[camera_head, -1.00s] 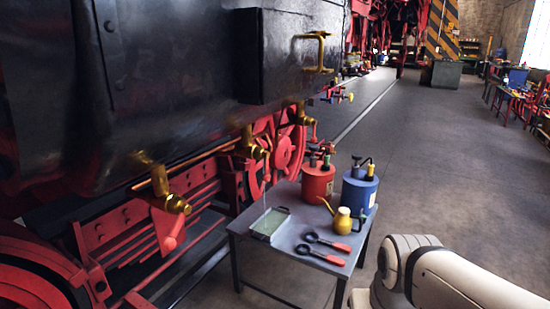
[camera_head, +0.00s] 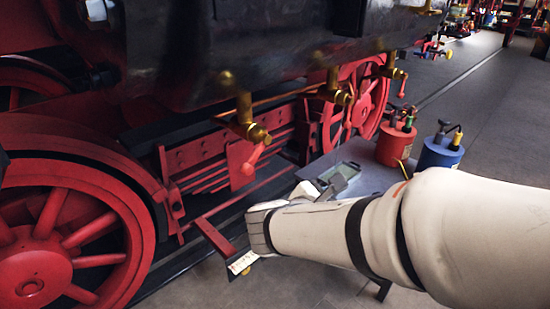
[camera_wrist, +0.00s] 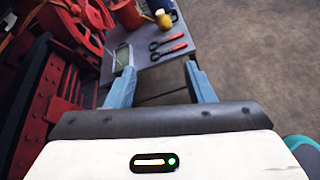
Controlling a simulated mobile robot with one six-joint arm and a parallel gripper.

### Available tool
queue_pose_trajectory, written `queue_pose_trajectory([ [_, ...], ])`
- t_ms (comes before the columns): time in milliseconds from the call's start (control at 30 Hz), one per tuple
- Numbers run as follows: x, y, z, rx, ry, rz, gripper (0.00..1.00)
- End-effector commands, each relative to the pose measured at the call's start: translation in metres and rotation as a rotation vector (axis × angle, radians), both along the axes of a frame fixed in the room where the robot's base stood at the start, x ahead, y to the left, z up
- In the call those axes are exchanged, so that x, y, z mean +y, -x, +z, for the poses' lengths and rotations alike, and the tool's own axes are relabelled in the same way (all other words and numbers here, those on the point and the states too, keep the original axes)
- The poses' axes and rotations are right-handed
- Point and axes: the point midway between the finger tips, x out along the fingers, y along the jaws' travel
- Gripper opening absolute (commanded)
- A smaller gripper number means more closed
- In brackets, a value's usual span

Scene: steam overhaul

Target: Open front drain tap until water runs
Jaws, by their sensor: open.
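Several brass drain taps hang in a row under the dark locomotive body in the head view. The nearest brass tap (camera_head: 250,125) has a red lever (camera_head: 253,158) hanging down at a slant. A middle tap (camera_head: 336,92) and a far tap (camera_head: 391,66) sit further along. I cannot tell which is the front one. I see no water running from any. My gripper (camera_wrist: 161,75) is open and empty in the wrist view, with its blue-grey fingers pointing toward the small table. It is apart from the taps; no tap shows clearly in the wrist view.
Red wheels (camera_head: 62,235) stand left. Floor is free right.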

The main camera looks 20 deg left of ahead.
Motion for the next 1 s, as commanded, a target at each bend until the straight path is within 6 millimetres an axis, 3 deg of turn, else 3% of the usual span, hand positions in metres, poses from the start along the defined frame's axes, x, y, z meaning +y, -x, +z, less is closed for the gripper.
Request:
queue_pose_trajectory([
  [33, 0.040, 0.004, 0.002, -0.041, 0.095, 0.136, 0.48],
  [100, 0.087, 0.012, 0.011, -0.109, 0.213, 0.293, 0.48],
  [200, 0.137, 0.029, 0.020, -0.195, 0.334, 0.452, 0.48],
  [333, 0.179, 0.049, 0.028, -0.277, 0.424, 0.577, 0.48],
  [533, 0.200, 0.055, 0.032, -0.325, 0.471, 0.640, 0.48],
  [1000, 0.209, -0.010, 0.032, -0.322, 0.469, 0.637, 0.48],
])
